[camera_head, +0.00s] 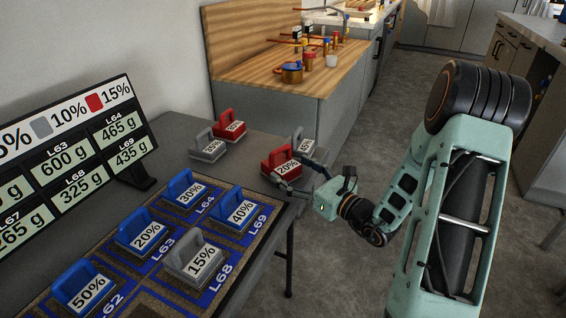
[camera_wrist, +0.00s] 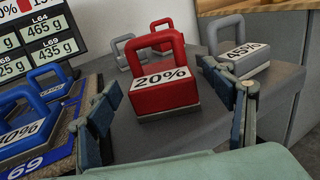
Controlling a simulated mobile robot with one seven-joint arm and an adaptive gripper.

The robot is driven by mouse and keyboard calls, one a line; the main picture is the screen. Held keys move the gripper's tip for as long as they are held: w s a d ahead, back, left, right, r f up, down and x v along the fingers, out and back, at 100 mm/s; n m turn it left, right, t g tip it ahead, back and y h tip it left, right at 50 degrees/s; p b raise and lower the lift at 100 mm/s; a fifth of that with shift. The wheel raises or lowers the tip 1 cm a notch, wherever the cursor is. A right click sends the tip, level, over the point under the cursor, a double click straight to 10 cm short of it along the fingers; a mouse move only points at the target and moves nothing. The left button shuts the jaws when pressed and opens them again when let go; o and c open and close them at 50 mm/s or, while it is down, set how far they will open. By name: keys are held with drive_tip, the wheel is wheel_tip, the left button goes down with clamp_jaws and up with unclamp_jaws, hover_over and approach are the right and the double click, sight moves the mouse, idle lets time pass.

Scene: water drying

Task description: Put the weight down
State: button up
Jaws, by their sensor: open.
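A red weight marked 20% (camera_head: 281,161) stands upright on the grey table near its right end. In the wrist view the red weight (camera_wrist: 161,76) is centred ahead, between and slightly beyond the two fingers. My gripper (camera_head: 300,178) is open beside the red weight, with nothing held. In the wrist view the open fingers of my gripper (camera_wrist: 172,105) stand to the left and right of the weight with gaps. Blue weights marked 50% (camera_head: 84,288), 20% (camera_head: 145,231), 30% (camera_head: 184,189) and 40% (camera_head: 235,208) stand on the marked mat (camera_head: 139,286). A grey 15% weight (camera_head: 194,260) stands there too.
A grey weight (camera_head: 303,143) stands close behind the red one. Another red weight (camera_head: 230,125) and a grey weight (camera_head: 208,147) stand at the back. A display board (camera_head: 75,158) stands at the left. A wooden counter (camera_head: 250,72) lies beyond the table (camera_head: 181,130).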

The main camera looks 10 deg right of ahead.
drive_tip(key=v, duration=0.7)
drive_tip(key=shift+p, duration=0.35)
drive_tip(key=shift+s+d, duration=0.1)
drive_tip(key=shift+s, duration=0.05)
